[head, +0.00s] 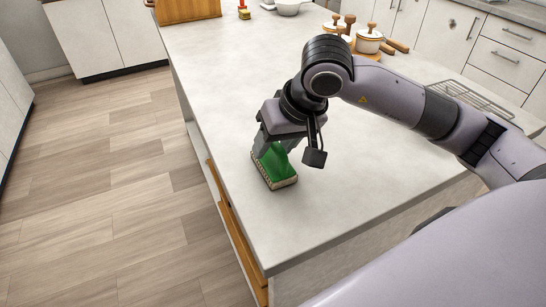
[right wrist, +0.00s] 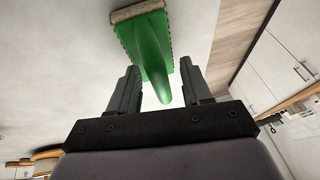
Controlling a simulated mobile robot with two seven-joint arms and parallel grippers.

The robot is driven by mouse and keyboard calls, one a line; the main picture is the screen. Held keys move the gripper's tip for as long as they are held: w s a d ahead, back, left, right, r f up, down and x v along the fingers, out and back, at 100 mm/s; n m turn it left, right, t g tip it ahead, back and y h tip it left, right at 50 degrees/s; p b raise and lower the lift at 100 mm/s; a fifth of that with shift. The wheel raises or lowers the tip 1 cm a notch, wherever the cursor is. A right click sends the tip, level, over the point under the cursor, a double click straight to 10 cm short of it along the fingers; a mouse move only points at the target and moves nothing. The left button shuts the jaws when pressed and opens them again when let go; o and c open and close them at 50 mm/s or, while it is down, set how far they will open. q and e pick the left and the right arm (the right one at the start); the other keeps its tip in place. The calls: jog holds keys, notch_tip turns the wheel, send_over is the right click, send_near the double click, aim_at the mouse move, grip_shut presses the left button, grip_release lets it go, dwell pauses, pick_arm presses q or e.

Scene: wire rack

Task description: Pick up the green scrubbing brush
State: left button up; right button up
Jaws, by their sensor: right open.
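The green scrubbing brush (head: 276,168) lies on the pale countertop near its left edge in the head view, its tan bristle side down. My right gripper (head: 272,148) is right above the brush and hides part of its top. In the right wrist view, the brush (right wrist: 149,45) shows its green handle reaching down between the two open fingers of my right gripper (right wrist: 160,88). The fingers stand on either side of the handle, with gaps visible. My left gripper is not in view.
A wire rack (head: 472,103) lies on the counter at the right, behind my right arm. White pots with wooden knobs (head: 368,40) stand at the back, with a bowl (head: 288,7) to their left. The counter (head: 225,70) is clear around the brush.

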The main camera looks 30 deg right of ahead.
grip_shut()
jog(key=shift+r, duration=0.1)
notch_tip(320, 180, up, 20)
dwell(0.8)
jog(key=c, duration=0.7)
grip_release()
grip_shut()
